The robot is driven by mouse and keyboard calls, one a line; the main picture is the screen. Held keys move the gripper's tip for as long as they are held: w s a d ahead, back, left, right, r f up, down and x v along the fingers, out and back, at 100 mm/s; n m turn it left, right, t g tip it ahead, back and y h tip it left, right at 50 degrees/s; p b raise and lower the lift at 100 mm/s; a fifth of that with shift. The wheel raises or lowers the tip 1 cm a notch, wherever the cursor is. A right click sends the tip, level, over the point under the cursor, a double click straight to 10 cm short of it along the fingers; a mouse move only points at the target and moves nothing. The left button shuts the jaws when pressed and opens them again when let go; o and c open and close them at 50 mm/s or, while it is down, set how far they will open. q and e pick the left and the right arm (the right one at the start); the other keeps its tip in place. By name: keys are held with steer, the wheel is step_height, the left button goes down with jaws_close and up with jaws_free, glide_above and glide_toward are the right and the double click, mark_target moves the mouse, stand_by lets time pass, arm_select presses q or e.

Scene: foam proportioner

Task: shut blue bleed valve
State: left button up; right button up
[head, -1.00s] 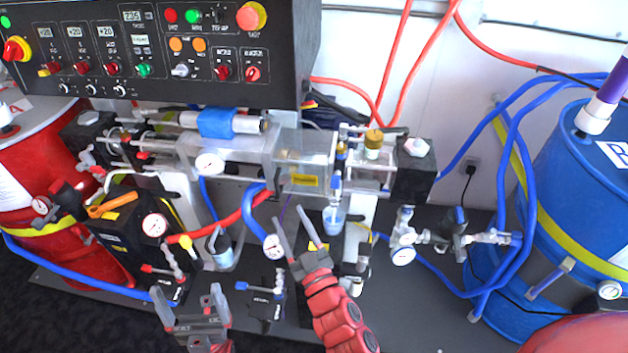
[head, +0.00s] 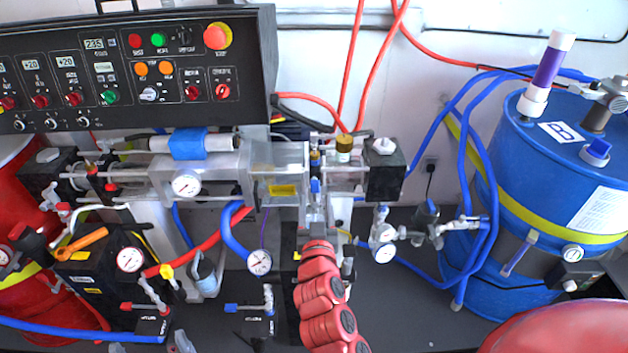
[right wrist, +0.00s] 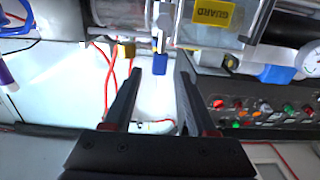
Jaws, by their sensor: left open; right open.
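The blue bleed valve's handle (head: 315,186) is a small blue tab below the clear-guarded pump block, near the middle of the head view. It also shows in the right wrist view as a blue tab (right wrist: 160,65) on a pale metal valve body. My right gripper (head: 316,212) is just below it, and its dark fingers (right wrist: 160,62) stand open on either side of the tab, with gaps showing. My right gripper and arm hide the area under the valve.
A black control panel (head: 130,65) overhangs the upper left. A pressure gauge (head: 260,262) and a small blue-handled valve (head: 250,308) are left of my right arm. A blue drum (head: 535,270) with hoses stands right.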

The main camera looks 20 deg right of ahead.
steer(key=p+x, duration=0.2)
steer(key=x, duration=0.7)
steer(key=shift+w+d+r, duration=0.1)
steer(key=shift+w, duration=0.05)
jaws_close()
stand_by(1.1)
